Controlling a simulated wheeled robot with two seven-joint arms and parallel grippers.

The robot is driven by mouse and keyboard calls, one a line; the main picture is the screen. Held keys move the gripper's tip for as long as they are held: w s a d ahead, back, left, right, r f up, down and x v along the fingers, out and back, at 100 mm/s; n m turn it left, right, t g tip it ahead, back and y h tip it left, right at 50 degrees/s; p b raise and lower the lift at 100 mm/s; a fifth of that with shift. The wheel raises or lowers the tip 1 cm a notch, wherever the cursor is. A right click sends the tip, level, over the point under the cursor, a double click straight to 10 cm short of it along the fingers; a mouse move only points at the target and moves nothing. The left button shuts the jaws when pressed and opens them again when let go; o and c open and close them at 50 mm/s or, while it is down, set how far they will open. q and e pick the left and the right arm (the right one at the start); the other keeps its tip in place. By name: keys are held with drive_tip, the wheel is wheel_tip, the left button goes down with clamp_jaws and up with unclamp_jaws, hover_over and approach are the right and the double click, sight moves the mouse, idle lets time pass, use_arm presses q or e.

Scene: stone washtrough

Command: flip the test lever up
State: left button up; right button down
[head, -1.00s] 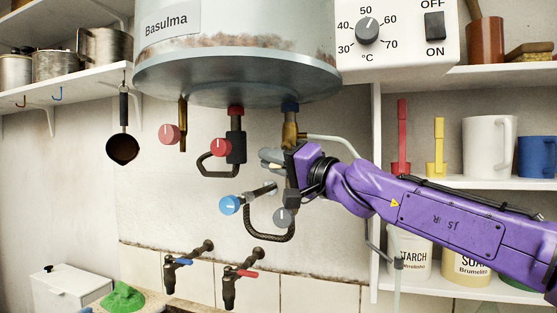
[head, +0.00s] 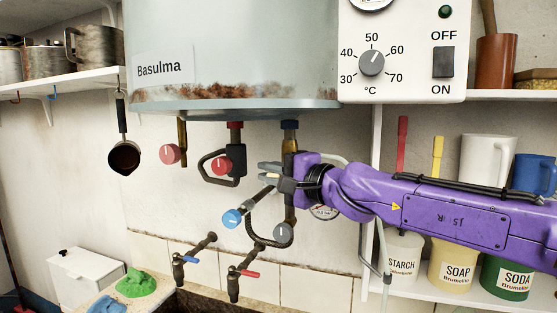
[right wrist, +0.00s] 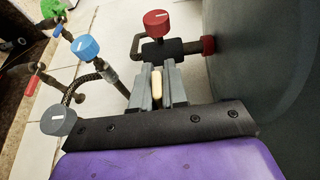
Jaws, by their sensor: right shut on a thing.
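My right gripper (head: 270,172) reaches in from the right, just below the blue-collared brass pipe (head: 289,144) under the boiler. In the right wrist view its two grey fingers (right wrist: 157,90) are shut on a small cream-coloured lever (right wrist: 156,88), which looks like the test lever. The fingers cover most of it, and in the head view I cannot make out its angle. A grey knob (head: 283,232) and a blue knob (head: 232,218) sit below the gripper. My left gripper is not in view.
The boiler (head: 235,60) hangs close above. A red knob (head: 221,166) and its black loop are just left of the gripper. A braided hose (head: 262,240) hangs below. A round gauge (head: 324,212) is partly behind my arm. Shelves with tubs (head: 455,262) stand right.

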drive_tip(key=shift+s+a, duration=0.1)
idle(0.3)
drive_tip(key=c, duration=1.2)
unclamp_jaws()
drive_tip(key=shift+c, duration=0.2)
drive_tip(key=shift+s, duration=0.15)
drive_tip(key=b+v, duration=0.1)
drive_tip(key=v, duration=0.9)
drive_tip(key=shift+b, duration=0.4)
